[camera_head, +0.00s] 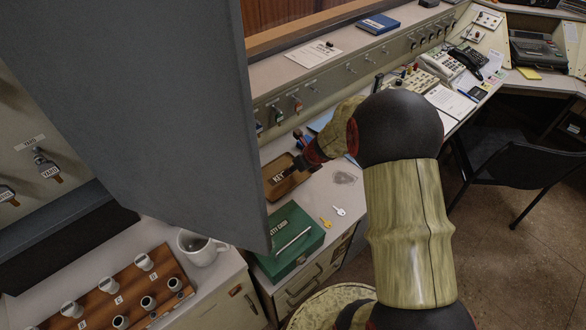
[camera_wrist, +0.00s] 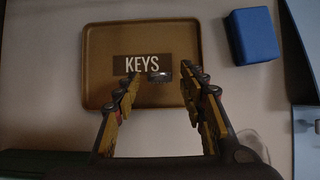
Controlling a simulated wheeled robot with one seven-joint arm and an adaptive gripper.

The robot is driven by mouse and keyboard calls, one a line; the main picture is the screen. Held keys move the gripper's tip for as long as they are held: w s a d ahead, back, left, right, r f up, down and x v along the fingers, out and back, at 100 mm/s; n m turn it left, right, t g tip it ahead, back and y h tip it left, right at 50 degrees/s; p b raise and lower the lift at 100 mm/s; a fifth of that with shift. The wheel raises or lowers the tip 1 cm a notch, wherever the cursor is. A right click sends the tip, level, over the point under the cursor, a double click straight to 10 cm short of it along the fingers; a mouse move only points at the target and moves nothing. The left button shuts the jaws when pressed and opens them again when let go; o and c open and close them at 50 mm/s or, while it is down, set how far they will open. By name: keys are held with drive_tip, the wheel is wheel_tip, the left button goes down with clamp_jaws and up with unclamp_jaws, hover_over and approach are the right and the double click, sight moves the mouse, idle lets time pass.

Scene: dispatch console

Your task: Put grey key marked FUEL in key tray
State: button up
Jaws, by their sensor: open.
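The key tray (camera_wrist: 97,40), brown with a label reading KEYS, fills the upper middle of the wrist view. It also shows on the counter in the head view (camera_head: 272,189), partly behind my gripper. A small dark grey piece (camera_wrist: 160,77), perhaps the grey key, appears over the tray just right of the label. I cannot read any FUEL mark on it. My gripper (camera_wrist: 161,80) is open above the tray, its fingertips on either side of the grey piece with gaps between. I cannot tell whether the piece rests on the tray floor.
A blue box (camera_wrist: 252,35) stands right of the tray. A green cash box (camera_head: 290,245), a gold key (camera_head: 326,222) and a silver key (camera_head: 339,211) are nearer on the counter. A large grey panel (camera_head: 165,90) hangs close on the left, holding off that side.

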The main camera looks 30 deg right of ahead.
drive_tip(key=p+v, duration=0.4)
drive_tip(key=v, duration=0.7)
drive_tip(key=s+a+r+n+y, duration=0.1)
drive_tip(key=s+a+r+n, duration=0.3)
drive_tip(key=a+r+n, duration=0.4)
drive_tip(key=s+a+r+n, duration=0.4)
drive_tip(key=a+r+n, duration=0.3)
drive_tip(key=r+n, duration=0.25)
drive_tip(key=s+a+r+n+h, duration=0.1)
drive_tip(key=s+r+n, duration=0.2)
drive_tip(key=s+n, duration=0.4)
drive_tip(key=s+a+r+n+h, duration=0.1)
drive_tip(key=s+r+n, duration=0.2)
drive_tip(key=s+n, duration=0.4)
drive_tip(key=shift+s+r+n, duration=0.3)
drive_tip(key=shift+s+n, duration=0.1)
drive_tip(key=shift+n, duration=0.75)
drive_tip(key=shift+c, duration=0.5)
